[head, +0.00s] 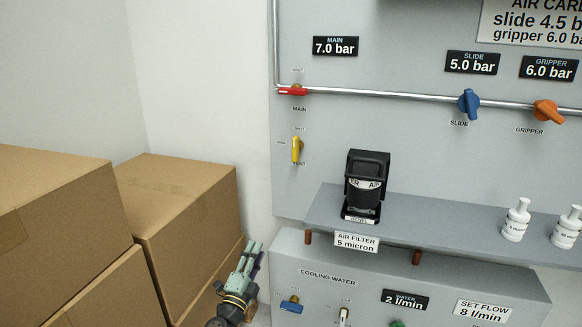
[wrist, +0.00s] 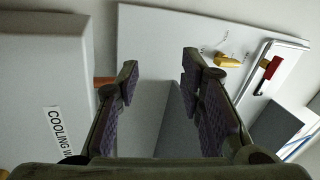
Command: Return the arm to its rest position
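My gripper (head: 252,248) is low in the head view, pointing up, between the cardboard boxes and the cooling water housing. In the wrist view my gripper (wrist: 160,82) has its two dark, purple-padded fingers spread apart, with nothing between them. Beyond the fingers are the grey panel and a grey surface. No held object shows in either view. Most of my arm is outside the head view.
Cardboard boxes (head: 185,205) stand close at the left. The cooling water housing (head: 330,258) is right of my gripper. Above it, a shelf (head: 420,215) carries an air filter (head: 367,187) and white bottles (head: 516,220). Red (head: 293,91) and yellow (head: 296,150) valve handles are on the panel.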

